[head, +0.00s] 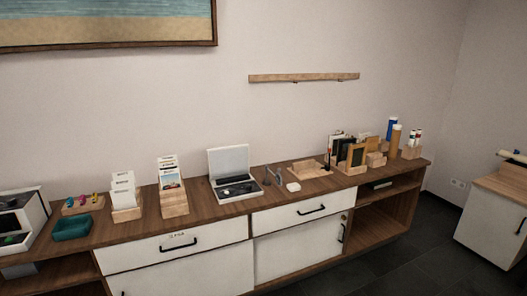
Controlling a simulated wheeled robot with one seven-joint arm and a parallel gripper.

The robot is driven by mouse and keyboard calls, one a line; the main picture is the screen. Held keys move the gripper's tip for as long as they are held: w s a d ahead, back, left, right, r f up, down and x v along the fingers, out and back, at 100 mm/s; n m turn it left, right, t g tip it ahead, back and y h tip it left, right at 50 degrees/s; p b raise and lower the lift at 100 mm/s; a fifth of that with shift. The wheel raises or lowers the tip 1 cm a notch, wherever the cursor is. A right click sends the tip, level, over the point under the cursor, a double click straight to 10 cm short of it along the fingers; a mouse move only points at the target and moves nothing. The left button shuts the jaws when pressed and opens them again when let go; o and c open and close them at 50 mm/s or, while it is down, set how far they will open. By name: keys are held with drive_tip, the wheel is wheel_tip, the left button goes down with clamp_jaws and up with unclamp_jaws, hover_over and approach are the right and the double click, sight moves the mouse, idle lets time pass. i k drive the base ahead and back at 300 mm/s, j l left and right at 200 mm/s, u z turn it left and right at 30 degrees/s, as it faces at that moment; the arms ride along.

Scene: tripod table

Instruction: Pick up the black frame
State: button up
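A dark, upright framed panel (356,156) stands in a wooden holder (350,170) toward the right end of the long sideboard. A second dark upright panel (342,149) stands just behind and to its left. Both are small in the picture, and I cannot tell for sure which is the black frame. The holder hides their lower edges. My gripper is not in view.
The wooden sideboard top (205,203) runs along the wall. It carries an open white case (232,176), card holders (124,198), a teal tray (73,228) and a wooden tray (308,171). Blue and tan cylinders (395,140) stand close right of the panels. Dark floor lies in front.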

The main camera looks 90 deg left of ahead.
sight(343, 144)
drive_tip(key=j+u, duration=0.1)
drive_tip(key=u, duration=2.1)
drive_tip(key=i+z, duration=0.2)
drive_tip(key=i, duration=0.7)
drive_tip(key=i+z, duration=0.25)
drive_tip(key=i, duration=0.7)
drive_tip(key=i+z, duration=0.25)
drive_tip(key=i, duration=0.6)
drive_tip(key=i+j+z, duration=0.25)
drive_tip(key=i, duration=0.65)
drive_tip(key=i+l+u, duration=0.1)
drive_tip(key=i+u, duration=0.25)
drive_tip(key=i+l+u, duration=0.2)
drive_tip(key=i+u, duration=0.55)
drive_tip(key=i+l+u, duration=0.15)
drive_tip(key=u, duration=0.2)
drive_tip(key=i+l+u, duration=0.2)
drive_tip(key=u, duration=0.2)
